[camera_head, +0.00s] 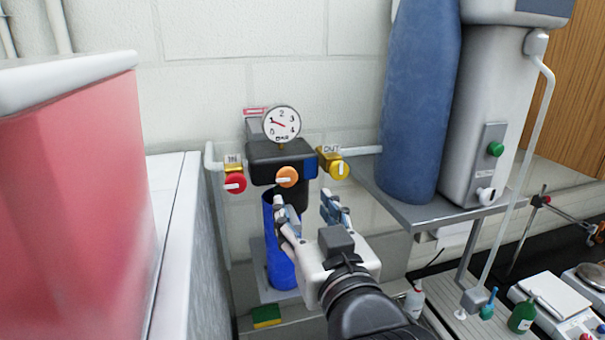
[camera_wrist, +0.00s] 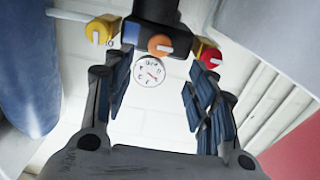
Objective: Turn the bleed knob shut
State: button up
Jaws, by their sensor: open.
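An orange knob (camera_head: 287,177) is on the front of the black valve block (camera_head: 265,160), below a round white gauge (camera_head: 282,123). It carries no readable label; its pale pointer mark points left in the head view. A red knob (camera_head: 235,183) under an IN plate is to its left, and a yellow knob (camera_head: 339,169) under an OUT plate to its right. My gripper (camera_head: 306,208) is open and empty, below and in front of the orange knob. In the wrist view the orange knob (camera_wrist: 160,46) shows between and beyond the open fingers, apart from them.
A blue cylinder (camera_head: 278,245) hangs under the block. A large blue tank (camera_head: 420,105) stands on a grey shelf (camera_head: 425,213) at right. A red box (camera_head: 65,200) fills the left side. A sponge (camera_head: 266,316) and a white bottle (camera_head: 414,300) are below.

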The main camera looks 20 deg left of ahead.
aim_at(288, 180)
jog(key=p+x, duration=0.2)
jog(key=x, duration=0.8)
jog(key=shift+w, duration=0.1)
jog(key=shift+c, duration=0.2)
jog(key=c, duration=1)
